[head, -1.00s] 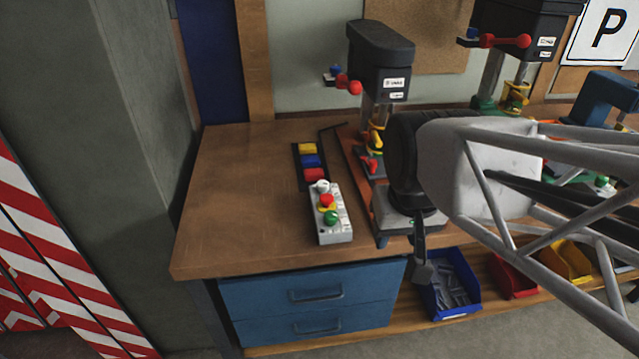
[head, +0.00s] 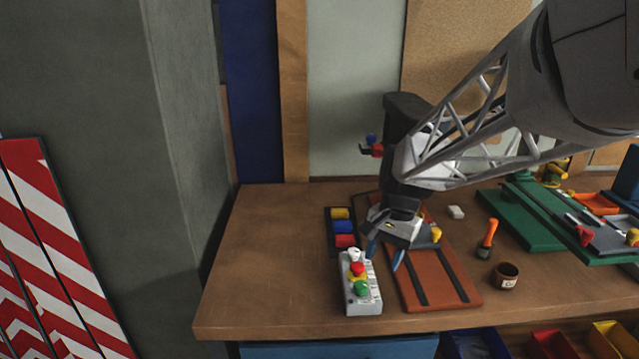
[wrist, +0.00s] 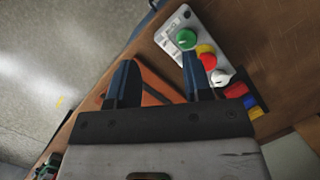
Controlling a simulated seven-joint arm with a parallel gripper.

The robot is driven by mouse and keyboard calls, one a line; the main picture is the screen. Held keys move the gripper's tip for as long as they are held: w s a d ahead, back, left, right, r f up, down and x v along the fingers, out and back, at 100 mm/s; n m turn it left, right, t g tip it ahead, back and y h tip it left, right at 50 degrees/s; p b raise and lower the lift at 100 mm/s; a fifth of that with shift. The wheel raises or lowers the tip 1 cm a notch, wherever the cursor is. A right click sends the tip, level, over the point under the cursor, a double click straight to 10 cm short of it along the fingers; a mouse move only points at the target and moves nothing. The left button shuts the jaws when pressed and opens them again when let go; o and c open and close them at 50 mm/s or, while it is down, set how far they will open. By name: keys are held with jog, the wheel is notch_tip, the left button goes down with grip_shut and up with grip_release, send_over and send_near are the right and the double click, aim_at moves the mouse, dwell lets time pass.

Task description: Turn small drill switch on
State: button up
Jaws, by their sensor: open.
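A grey control box (head: 361,300) stands on the workbench with a green button (head: 360,288), a red button (head: 357,269) on yellow, and a white knob (head: 353,254). In the wrist view the box (wrist: 171,27) lies at the upper right, with its green button (wrist: 186,39), red button (wrist: 208,60) and white knob (wrist: 220,77). The small drill (head: 407,115) stands behind, mostly hidden by my arm. My gripper (head: 384,262) is open and empty, pointing down just right of the box. In the wrist view its right finger overlaps the box's edge; contact cannot be told.
A strip with yellow, blue and red blocks (head: 342,227) lies behind the box. An orange-brown base plate (head: 440,290) lies under and right of my gripper. A screwdriver (head: 488,238) and a brown cup (head: 505,275) stand further right. The bench (head: 270,270) is clear to the left.

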jog(key=m+g, duration=0.1)
jog(key=m, duration=0.1)
send_near(361, 284)
jog(key=f, duration=0.2)
jog(key=shift+d+r+y, duration=0.1)
jog(key=shift+d+y, duration=0.05)
jog(key=shift+y, duration=0.25)
jog(key=shift+s, duration=0.1)
jog(key=shift+x, duration=3.9)
jog(key=shift+s, duration=0.1)
jog(key=shift+c, duration=0.2)
jog(key=c, duration=0.6)
jog(key=shift+r, duration=0.1)
